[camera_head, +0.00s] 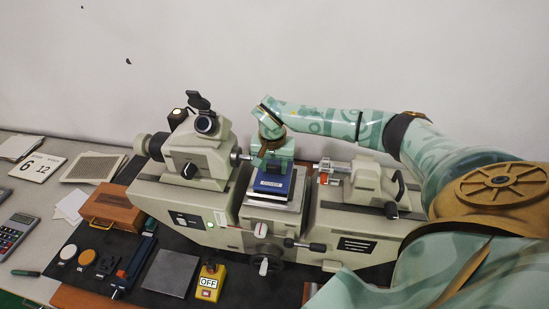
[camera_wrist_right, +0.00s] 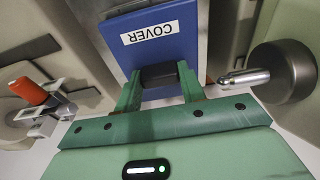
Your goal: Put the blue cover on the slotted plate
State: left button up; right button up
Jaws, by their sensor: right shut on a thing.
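The blue cover (camera_head: 272,184), with a white label, is at the middle of the grey machine; its label reads COVER in the right wrist view (camera_wrist_right: 190,42). My right gripper (camera_head: 274,166) is at the cover's far edge. In the right wrist view its green fingers (camera_wrist_right: 158,78) are shut on the cover's black grip block (camera_wrist_right: 160,74). A pale metal plate or block (camera_head: 270,203) shows just below the cover on the machine's carriage. I see no slots on it, and I cannot tell whether the cover touches it. My left gripper is not in view.
The machine's left head (camera_head: 190,160) and right tailstock (camera_head: 365,183) flank the cover closely. A metal spindle tip (camera_wrist_right: 245,77) sits close beside my right fingers. A wooden box (camera_head: 112,207), grey plate (camera_head: 170,273) and yellow OFF switch (camera_head: 209,281) lie in front.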

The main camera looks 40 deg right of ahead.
jog(key=shift+f, duration=0.3)
dwell(0.8)
jog(key=o, duration=1.1)
jog(key=shift+o, duration=0.2)
jog(key=shift+r, duration=0.1)
notch_tip(320, 180, up, 8)
jog(key=p, duration=0.8)
jog(key=shift+r, duration=0.25)
jog(key=shift+f, duration=0.1)
